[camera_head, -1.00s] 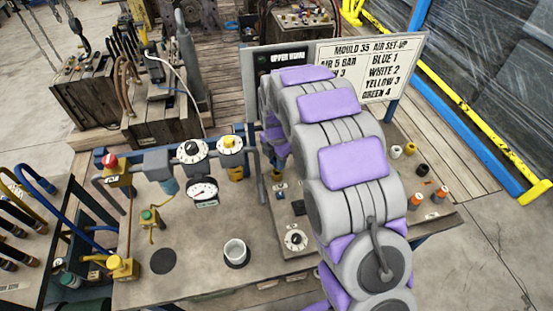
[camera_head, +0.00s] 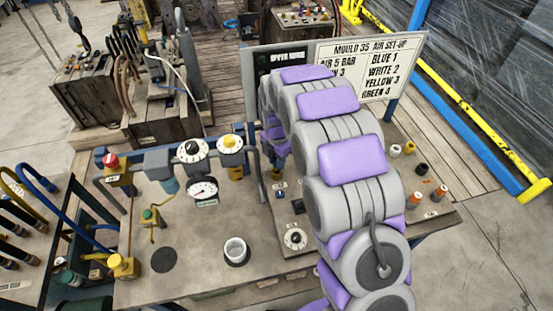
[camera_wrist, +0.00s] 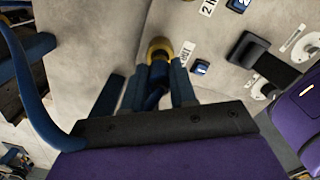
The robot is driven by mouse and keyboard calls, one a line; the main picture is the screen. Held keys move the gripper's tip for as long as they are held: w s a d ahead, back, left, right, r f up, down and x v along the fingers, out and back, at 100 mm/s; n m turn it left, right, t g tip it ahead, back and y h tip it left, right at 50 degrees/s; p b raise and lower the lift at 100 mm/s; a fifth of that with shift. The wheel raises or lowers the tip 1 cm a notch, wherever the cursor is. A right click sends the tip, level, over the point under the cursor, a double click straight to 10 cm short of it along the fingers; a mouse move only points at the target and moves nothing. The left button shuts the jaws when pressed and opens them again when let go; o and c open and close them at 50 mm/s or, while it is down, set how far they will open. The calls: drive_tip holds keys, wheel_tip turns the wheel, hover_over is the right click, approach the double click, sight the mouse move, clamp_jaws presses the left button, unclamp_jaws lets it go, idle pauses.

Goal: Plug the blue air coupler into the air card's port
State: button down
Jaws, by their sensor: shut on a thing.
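In the wrist view my gripper (camera_wrist: 158,88) is shut on the blue air coupler (camera_wrist: 154,86), which sits between the two dark fingers. A brass-yellow ring (camera_wrist: 160,46) lies right at the coupler's far end, beside a small white label (camera_wrist: 187,53). I cannot tell whether this ring is the air card's port, nor whether the coupler is seated in it or only in front of it. A pale grey panel (camera_wrist: 215,85) with labels and switches lies beyond. In the head view my own arm hides the gripper and coupler.
A blue hose (camera_wrist: 28,85) loops at the left of the wrist view. In the head view, gauges (camera_head: 203,188), a white cup (camera_head: 236,251) and a dial (camera_head: 295,239) stand on the bench. A sign board (camera_head: 370,65) stands behind my arm. Several small fittings (camera_head: 422,169) lie at right.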

drive_tip(key=shift+f+p, duration=0.35)
drive_tip(key=shift+f, duration=0.75)
idle(1.6)
drive_tip(key=c, duration=0.8)
unclamp_jaws()
drive_tip(key=shift+o, duration=0.2)
drive_tip(key=o, duration=0.3)
drive_tip(key=shift+r, duration=0.1)
drive_tip(key=shift+r+p, duration=1.45)
drive_tip(key=shift+r, duration=2.25)
